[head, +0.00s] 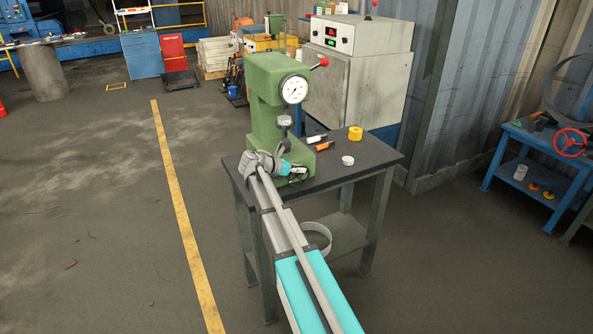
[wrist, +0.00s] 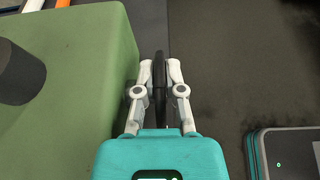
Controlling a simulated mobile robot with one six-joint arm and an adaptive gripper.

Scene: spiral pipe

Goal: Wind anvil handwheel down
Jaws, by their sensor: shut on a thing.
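The green hardness tester (head: 268,80) stands on a dark-topped table, with a white dial (head: 294,89) on its head. A grey round part (head: 284,122) shows below the head. My gripper (head: 297,171) is low at the tester's front base. In the wrist view my gripper (wrist: 160,85) has its two pale fingers on either side of the black handwheel (wrist: 160,65), seen edge-on beside the green base (wrist: 75,95). The fingers are shut on its rim. A dark cylinder (wrist: 18,75) shows at the left. In the head view my gripper and arm largely hide the handwheel.
A grey cabinet (head: 350,85) stands behind.

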